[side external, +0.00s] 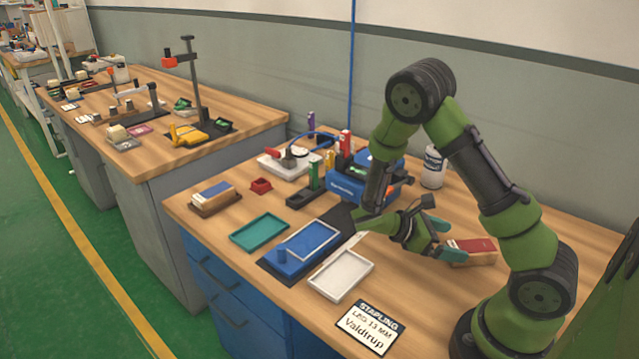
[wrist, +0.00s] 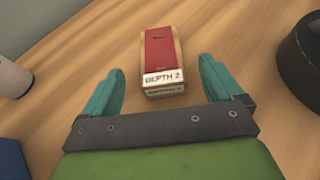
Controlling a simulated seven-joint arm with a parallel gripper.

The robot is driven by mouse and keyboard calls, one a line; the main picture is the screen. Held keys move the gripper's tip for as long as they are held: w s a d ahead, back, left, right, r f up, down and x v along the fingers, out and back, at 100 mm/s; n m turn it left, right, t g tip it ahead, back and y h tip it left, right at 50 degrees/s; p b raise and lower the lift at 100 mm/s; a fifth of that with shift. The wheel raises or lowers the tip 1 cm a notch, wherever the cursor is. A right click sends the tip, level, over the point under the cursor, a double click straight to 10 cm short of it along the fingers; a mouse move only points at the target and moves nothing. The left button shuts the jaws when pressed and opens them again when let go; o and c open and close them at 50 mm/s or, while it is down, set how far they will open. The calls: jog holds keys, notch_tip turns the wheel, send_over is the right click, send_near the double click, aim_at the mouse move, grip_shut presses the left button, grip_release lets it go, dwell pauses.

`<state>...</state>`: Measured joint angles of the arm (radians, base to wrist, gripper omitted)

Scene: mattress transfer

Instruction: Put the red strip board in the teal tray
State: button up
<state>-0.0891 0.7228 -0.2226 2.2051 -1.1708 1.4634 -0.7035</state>
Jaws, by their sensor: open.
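The red strip board (side external: 474,245) lies on top of a wooden block with a white label, at the right side of the bench. In the wrist view the red board (wrist: 160,47) lies lengthwise, ahead of and between my fingers. My gripper (side external: 437,238) is open and empty, just left of the block. The teal tray (side external: 244,246) is on the left part of the bench and looks empty.
A blue tray fixture (side external: 268,268) and a white tray (side external: 325,292) stand between the teal tray and my arm. A blue-topped block (side external: 196,208) is at the left. A blue tool station (side external: 345,187) and a white bottle (side external: 433,167) stand behind. A label card (side external: 349,335) lies in front.

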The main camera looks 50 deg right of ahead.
jog(key=v, duration=0.4)
jog(key=shift+w, duration=0.1)
jog(key=shift+w+a+r+y, duration=0.3)
jog(key=shift+a+r, duration=0.1)
jog(key=shift+a, duration=0.15)
jog(key=w+a+r+m+t+y, duration=0.1)
jog(key=a+r+m+t+y, duration=0.9)
jog(key=a+r+t, duration=0.6)
notch_tip(320, 180, up, 2)
jog(key=m, duration=0.2)
jog(key=shift+w+m+y, duration=0.3)
jog(key=shift+m+y, duration=0.1)
jog(key=shift+o, duration=0.7)
jog(key=shift+a+r+t, duration=0.2)
jog(key=shift+r+t, duration=0.3)
